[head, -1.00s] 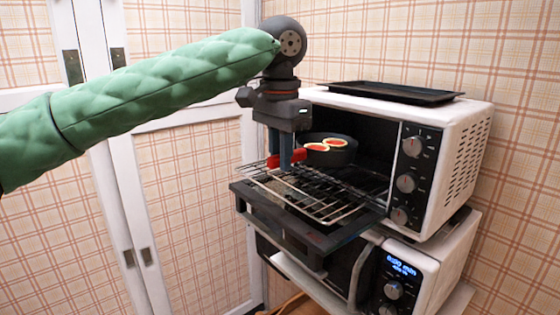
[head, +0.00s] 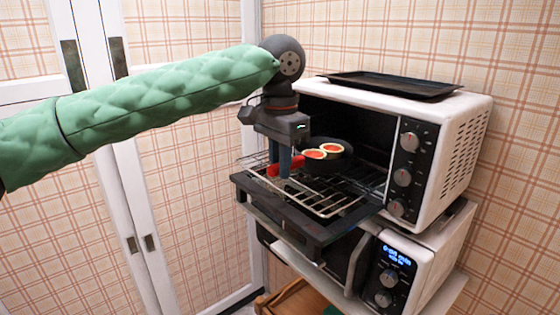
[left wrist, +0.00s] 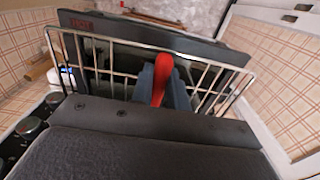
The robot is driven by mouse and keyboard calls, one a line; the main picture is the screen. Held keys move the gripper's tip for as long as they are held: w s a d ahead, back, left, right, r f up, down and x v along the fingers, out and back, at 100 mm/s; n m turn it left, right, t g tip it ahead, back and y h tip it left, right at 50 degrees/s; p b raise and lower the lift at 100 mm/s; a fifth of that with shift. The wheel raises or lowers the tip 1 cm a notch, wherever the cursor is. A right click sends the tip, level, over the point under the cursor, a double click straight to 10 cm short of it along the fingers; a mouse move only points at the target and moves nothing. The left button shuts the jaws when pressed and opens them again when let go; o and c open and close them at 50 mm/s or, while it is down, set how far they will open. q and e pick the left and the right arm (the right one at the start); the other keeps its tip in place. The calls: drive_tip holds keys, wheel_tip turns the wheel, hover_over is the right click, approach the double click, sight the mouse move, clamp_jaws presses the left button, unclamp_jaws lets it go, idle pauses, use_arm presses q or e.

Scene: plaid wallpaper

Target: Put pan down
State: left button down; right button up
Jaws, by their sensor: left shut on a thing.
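A small dark pan (head: 338,160) with a red handle (head: 273,169) is at the mouth of the open toaster oven, over its wire rack (head: 325,205). Two round pieces with red tops (head: 323,151) lie in the pan. My left gripper (head: 285,172) is shut on the red handle, above the front part of the rack. In the left wrist view the red handle (left wrist: 162,78) shows between the fingers, with the rack behind it; the pan's body is hidden there. I cannot tell whether the pan touches the rack. My right gripper is not in view.
The white toaster oven (head: 455,160) has its dark door (head: 275,210) folded down under the rack. A black tray (head: 390,85) lies on top. A second white appliance (head: 425,265) with a lit display stands below. White-framed cupboard doors (head: 130,180) stand at left.

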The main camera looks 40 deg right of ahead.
use_arm(q)
drive_tip(key=c, duration=1.4)
unclamp_jaws()
drive_tip(key=shift+o, duration=0.2)
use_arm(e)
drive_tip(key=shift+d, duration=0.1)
use_arm(q)
drive_tip(key=shift+r, duration=0.1)
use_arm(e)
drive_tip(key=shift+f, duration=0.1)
